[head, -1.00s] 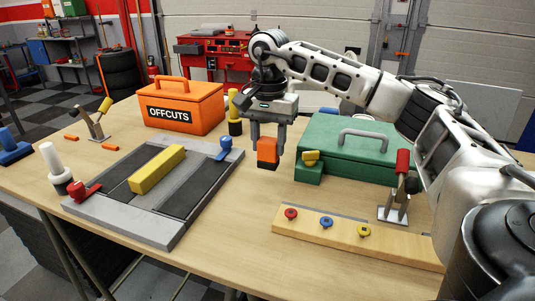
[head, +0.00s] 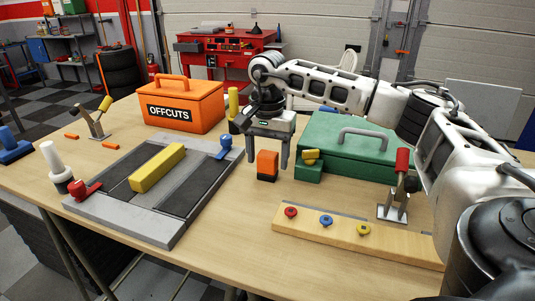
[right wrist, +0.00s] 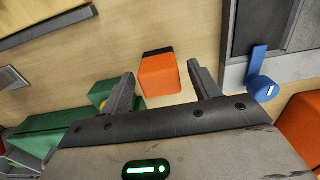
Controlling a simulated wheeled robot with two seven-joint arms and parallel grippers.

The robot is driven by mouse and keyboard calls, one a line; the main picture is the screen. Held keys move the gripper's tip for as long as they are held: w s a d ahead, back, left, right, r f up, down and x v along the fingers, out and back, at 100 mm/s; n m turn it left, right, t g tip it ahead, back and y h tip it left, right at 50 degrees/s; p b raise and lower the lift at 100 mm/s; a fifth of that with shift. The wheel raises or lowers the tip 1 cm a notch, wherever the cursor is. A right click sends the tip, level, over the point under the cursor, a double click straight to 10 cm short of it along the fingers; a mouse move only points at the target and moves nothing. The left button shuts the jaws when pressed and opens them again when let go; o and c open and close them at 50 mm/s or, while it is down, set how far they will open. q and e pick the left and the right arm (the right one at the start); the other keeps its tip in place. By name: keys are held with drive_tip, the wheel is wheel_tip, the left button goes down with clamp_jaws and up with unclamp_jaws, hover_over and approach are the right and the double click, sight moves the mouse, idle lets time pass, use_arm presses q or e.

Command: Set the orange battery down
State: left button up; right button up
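The orange battery (head: 266,164), with a black end, stands on the wooden table between the grey tray and the green box. It also shows in the right wrist view (right wrist: 160,76). My right gripper (head: 267,162) is open around it, with a finger to each side and a gap between the fingers and the battery. In the right wrist view the open fingertips (right wrist: 160,80) have the battery between them, touching neither. My left gripper is not in view.
A green toolbox (head: 350,150) stands close to the right of the battery. An orange OFFCUTS box (head: 186,103) is behind left. A grey tray with a yellow bar (head: 157,168) lies left. A wooden strip with coloured knobs (head: 345,234) lies front right.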

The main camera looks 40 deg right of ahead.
sight(267, 153)
drive_tip(key=shift+r, duration=0.1)
wheel_tip(267, 153, up, 11)
drive_tip(key=shift+r, duration=0.15)
drive_tip(key=shift+r+p, duration=0.4)
drive_tip(key=shift+r, duration=0.05)
drive_tip(key=shift+c, duration=0.6)
drive_tip(key=f+m+p, duration=0.1)
drive_tip(key=f+m, duration=0.1)
drive_tip(key=m, duration=0.4)
drive_tip(key=f+m+p, duration=0.1)
drive_tip(key=f+m, duration=0.2)
drive_tip(key=m, duration=0.3)
drive_tip(key=f+m+t+p, duration=0.1)
drive_tip(key=f+m, duration=0.2)
drive_tip(key=m, duration=0.3)
drive_tip(key=shift+d+y+p, duration=0.2)
drive_tip(key=shift+y+p, duration=0.1)
wheel_tip(267, 153, down, 4)
drive_tip(key=shift+a+f+p, duration=0.15)
drive_tip(key=shift+f+p, duration=0.05)
drive_tip(key=shift+p, duration=0.25)
drive_tip(key=shift+f, duration=0.35)
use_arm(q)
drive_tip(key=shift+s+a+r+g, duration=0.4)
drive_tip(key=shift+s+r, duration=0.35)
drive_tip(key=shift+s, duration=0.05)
